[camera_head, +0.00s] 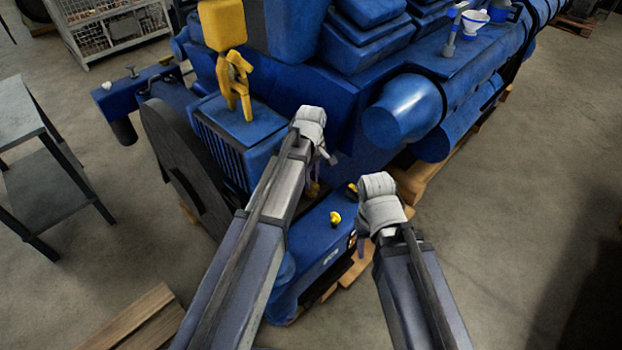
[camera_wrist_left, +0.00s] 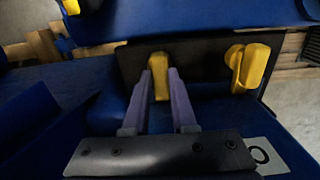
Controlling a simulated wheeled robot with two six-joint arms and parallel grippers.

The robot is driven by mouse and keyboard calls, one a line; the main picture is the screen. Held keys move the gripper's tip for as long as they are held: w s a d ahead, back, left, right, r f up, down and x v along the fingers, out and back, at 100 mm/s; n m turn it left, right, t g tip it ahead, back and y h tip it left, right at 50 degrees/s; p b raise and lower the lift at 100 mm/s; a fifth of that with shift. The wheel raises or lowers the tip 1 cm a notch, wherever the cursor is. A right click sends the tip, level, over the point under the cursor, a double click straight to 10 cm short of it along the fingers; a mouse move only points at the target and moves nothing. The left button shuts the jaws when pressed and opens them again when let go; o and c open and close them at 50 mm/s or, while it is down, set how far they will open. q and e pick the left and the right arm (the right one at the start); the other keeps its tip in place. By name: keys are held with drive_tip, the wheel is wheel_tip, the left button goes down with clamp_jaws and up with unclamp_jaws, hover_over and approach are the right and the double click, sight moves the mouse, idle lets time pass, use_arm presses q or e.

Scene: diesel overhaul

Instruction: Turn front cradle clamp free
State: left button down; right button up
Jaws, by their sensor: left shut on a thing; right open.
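My left gripper (camera_wrist_left: 160,95) is shut on a yellow clamp handle (camera_wrist_left: 160,74), with one purple finger on each side of it. The handle stands at a dark plate on the blue cradle. A second yellow clamp (camera_wrist_left: 252,66) sits to the right in the left wrist view, apart from the fingers. I cannot tell from the frames which clamp is called front. My right gripper (camera_head: 361,247) is open over the right end of the blue cradle (camera_head: 318,262).
The big blue diesel engine (camera_head: 405,108) fills the back, with yellow lifting parts (camera_head: 236,80) on top. A dark wheel (camera_head: 180,165) stands at its left. A grey table (camera_head: 45,165) is at far left. Wooden planks (camera_head: 140,318) lie in front. Floor at right is clear.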

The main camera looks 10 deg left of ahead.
use_arm(q)
drive_tip(key=m, duration=0.8)
drive_tip(key=shift+m, duration=0.3)
drive_tip(key=m, duration=0.4)
drive_tip(key=shift+m, duration=0.3)
drive_tip(key=m, duration=0.4)
drive_tip(key=shift+m, duration=0.4)
drive_tip(key=c, duration=0.7)
unclamp_jaws()
